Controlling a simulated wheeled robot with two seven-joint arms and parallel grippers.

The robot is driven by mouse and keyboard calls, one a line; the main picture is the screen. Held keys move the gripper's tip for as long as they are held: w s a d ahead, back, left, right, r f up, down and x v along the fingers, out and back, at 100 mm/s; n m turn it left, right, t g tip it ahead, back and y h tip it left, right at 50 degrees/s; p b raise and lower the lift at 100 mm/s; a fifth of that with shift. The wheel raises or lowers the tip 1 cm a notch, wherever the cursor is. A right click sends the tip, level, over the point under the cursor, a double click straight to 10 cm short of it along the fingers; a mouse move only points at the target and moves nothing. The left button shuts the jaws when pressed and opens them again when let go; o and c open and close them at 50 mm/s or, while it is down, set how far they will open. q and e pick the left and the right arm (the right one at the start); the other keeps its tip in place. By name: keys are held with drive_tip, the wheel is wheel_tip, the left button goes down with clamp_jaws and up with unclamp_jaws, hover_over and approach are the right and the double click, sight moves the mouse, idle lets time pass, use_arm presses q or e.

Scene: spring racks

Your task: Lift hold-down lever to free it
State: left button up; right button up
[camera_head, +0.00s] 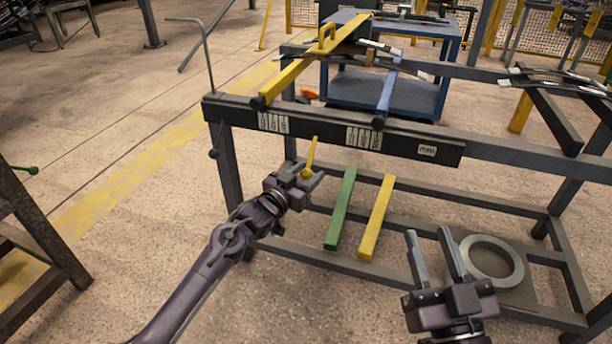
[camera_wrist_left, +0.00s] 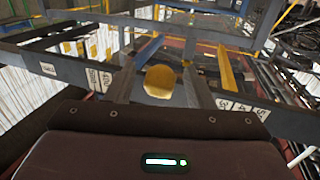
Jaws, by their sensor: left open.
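A yellow lever (camera_head: 313,152), which I take as the hold-down lever, hangs in front of the rack's dark front beam (camera_head: 365,133). Its round yellow knob (camera_head: 306,174) is at the low end. My left gripper (camera_head: 304,171) is open with the knob between its fingers. In the left wrist view the knob (camera_wrist_left: 160,81) fills much of the gap between the fingers; I cannot tell whether they touch it. My right gripper (camera_head: 427,232) is open and empty, low in front of the rack, apart from the lever.
A yellow bar (camera_head: 290,76) and a blue bar (camera_head: 387,96) lie across the rack top with leaf springs. Green (camera_head: 341,210) and yellow (camera_head: 377,217) bars and a grey ring (camera_head: 491,260) are low in the rack. A thin bent rod (camera_head: 207,60) rises at the beam's left end.

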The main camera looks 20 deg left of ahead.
use_arm(q)
clamp_jaws()
idle(0.3)
